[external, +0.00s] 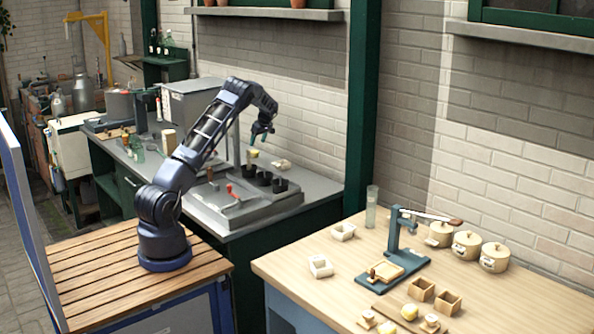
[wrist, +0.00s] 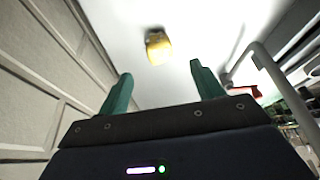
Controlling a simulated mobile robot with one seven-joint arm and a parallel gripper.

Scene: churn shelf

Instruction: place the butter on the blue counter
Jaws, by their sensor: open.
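A small yellow lump that looks like butter (external: 253,153) shows just below my gripper (external: 261,137) in the external view, over the grey-topped counter (external: 320,188). In the wrist view the yellow butter (wrist: 158,47) lies ahead of the two green fingers, roughly centred between them, against a pale surface. My gripper (wrist: 160,70) is open and empty, with the butter beyond its tips. A wood-topped counter with a blue body (external: 285,262) stands at the lower right. Another yellow lump (external: 409,312) lies on it.
Several black cups (external: 263,178) and a small white box (external: 281,164) are close to my gripper. The wooden top holds a blue press (external: 395,265), lidded pots (external: 466,244), small wooden boxes (external: 421,289) and white boxes (external: 320,266). Its front left corner is clear.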

